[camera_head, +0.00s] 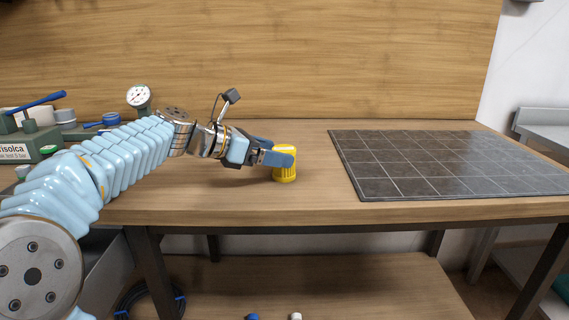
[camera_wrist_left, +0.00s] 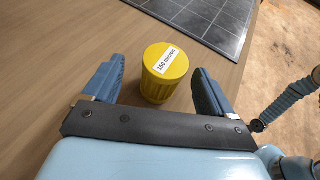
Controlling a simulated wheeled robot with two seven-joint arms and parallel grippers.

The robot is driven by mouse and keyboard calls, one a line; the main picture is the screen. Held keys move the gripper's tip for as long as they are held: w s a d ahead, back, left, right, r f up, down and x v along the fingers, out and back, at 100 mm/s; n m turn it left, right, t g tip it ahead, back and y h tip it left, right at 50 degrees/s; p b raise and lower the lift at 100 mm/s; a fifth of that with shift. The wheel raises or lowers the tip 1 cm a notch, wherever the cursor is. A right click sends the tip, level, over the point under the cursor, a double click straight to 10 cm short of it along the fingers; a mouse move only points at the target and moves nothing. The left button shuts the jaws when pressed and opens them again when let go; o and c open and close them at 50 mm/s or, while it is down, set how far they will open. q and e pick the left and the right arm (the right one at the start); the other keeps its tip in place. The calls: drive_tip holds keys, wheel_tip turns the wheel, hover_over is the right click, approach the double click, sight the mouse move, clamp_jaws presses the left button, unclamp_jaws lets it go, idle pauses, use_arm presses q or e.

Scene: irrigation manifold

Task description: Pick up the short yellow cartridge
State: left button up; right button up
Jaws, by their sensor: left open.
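The short yellow cartridge (camera_head: 285,177) stands upright on the wooden table near its front edge. In the left wrist view its round top (camera_wrist_left: 165,61) carries a white label reading "150 micron". My left gripper (camera_head: 283,158) is open, with one blue finger in front of part of the cartridge in the head view. In the left wrist view the two fingers (camera_wrist_left: 158,88) stand on either side of the cartridge, with a visible gap on each side. My right gripper is not in view.
A dark tiled mat (camera_head: 430,165) covers the table's right part. A pressure gauge (camera_head: 139,96) and green equipment with blue handles (camera_head: 30,145) stand at the far left. The wooden tabletop (camera_head: 305,205) around the cartridge is clear. A wooden panel (camera_head: 260,60) rises behind.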

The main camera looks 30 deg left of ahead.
use_arm(q)
drive_tip(key=x, duration=0.5)
drive_tip(key=shift+d, duration=0.25)
drive_tip(key=shift+s, duration=0.1)
drive_tip(key=c, duration=1.1)
